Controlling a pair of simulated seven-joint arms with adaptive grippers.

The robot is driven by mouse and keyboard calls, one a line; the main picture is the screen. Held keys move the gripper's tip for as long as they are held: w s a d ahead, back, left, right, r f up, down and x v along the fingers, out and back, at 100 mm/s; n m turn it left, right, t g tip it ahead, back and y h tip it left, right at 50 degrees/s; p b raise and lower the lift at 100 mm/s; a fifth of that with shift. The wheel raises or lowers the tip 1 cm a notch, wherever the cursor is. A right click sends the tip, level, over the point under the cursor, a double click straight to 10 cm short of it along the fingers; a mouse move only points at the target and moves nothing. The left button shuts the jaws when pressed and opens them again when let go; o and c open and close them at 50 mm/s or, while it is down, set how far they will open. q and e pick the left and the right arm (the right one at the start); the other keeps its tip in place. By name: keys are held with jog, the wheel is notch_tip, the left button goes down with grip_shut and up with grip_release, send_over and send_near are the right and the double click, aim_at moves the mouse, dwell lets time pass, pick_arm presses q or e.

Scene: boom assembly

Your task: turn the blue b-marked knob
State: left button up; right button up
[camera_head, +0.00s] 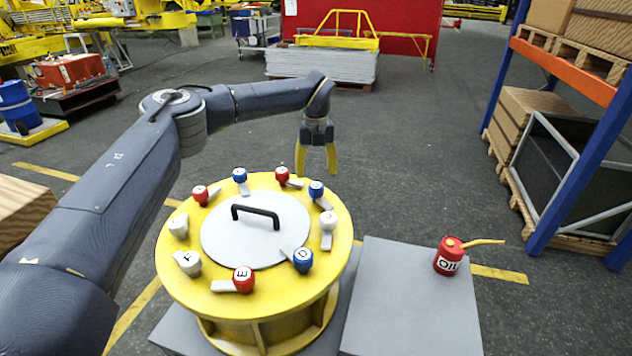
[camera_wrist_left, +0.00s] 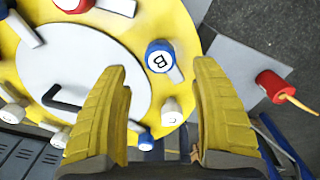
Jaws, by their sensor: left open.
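The blue b-marked knob (camera_head: 316,188) is at the back right of the yellow round drum top, with a pale grey lever pointing toward the front right. In the left wrist view the blue knob (camera_wrist_left: 158,54) shows its B clearly, between and just beyond the fingertips. My left gripper (camera_head: 316,172) points down, open and empty, just behind and above this knob in the head view. Its two yellow fingers (camera_wrist_left: 160,74) are spread wide; they appear apart from the knob. My right gripper is in neither view.
The yellow drum (camera_head: 180,290) carries several other red, white and blue lettered knobs, including the white C knob (camera_head: 328,221) and red knob (camera_head: 282,174) beside B. A black handle (camera_head: 256,212) rises from the grey lid. A red oil can (camera_head: 449,258) stands on a grey block.

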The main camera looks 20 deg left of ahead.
aim_at(316, 185)
pick_arm(q)
jog(key=shift+r, duration=2.5)
